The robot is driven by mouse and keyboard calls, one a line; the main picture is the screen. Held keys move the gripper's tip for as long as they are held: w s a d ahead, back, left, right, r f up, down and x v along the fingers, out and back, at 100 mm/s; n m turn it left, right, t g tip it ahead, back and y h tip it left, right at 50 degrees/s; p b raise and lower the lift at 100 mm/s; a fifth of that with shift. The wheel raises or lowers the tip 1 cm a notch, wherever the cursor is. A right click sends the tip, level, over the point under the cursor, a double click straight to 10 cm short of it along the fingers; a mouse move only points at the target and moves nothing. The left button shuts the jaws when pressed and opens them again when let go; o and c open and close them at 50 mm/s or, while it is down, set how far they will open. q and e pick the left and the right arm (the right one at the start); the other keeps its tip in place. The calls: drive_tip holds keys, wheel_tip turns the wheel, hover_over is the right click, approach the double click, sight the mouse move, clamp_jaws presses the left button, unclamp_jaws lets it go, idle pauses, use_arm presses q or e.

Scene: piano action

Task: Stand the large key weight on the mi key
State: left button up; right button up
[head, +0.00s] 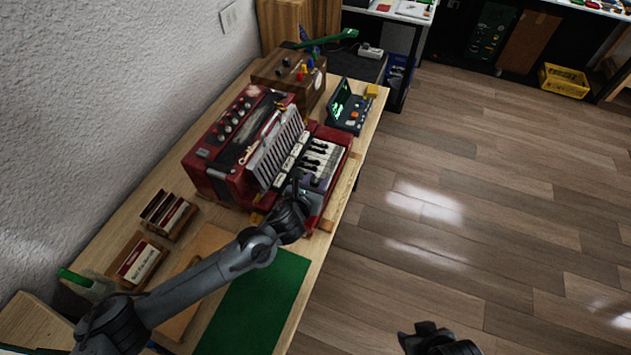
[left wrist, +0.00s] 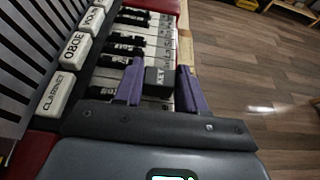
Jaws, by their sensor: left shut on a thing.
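My left gripper (head: 306,198) is over the near end of the keyboard of a red accordion (head: 225,147). In the left wrist view, its two purple fingers (left wrist: 160,68) are shut on a dark block with white "KEY" lettering, the large key weight (left wrist: 158,82). The weight is over the white keys (left wrist: 160,42); whether it touches them I cannot tell. The white keys carry small marks at their ends, too small to read, so I cannot tell which is mi. My right gripper (head: 432,340) is at the bottom edge, away from the table, its jaws unclear.
Register tabs, including one marked CLARINET (left wrist: 54,94), line the keyboard's left side beside the grille. A green mat (head: 255,305) lies on the near table. A wooden box with knobs (head: 290,78) and a dark device with a screen (head: 347,108) stand behind the accordion.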

use_arm(q)
drive_tip(key=shift+f, duration=0.3)
drive_tip(key=o, duration=1.2)
drive_tip(key=shift+o, duration=0.2)
drive_tip(key=shift+s, duration=0.1)
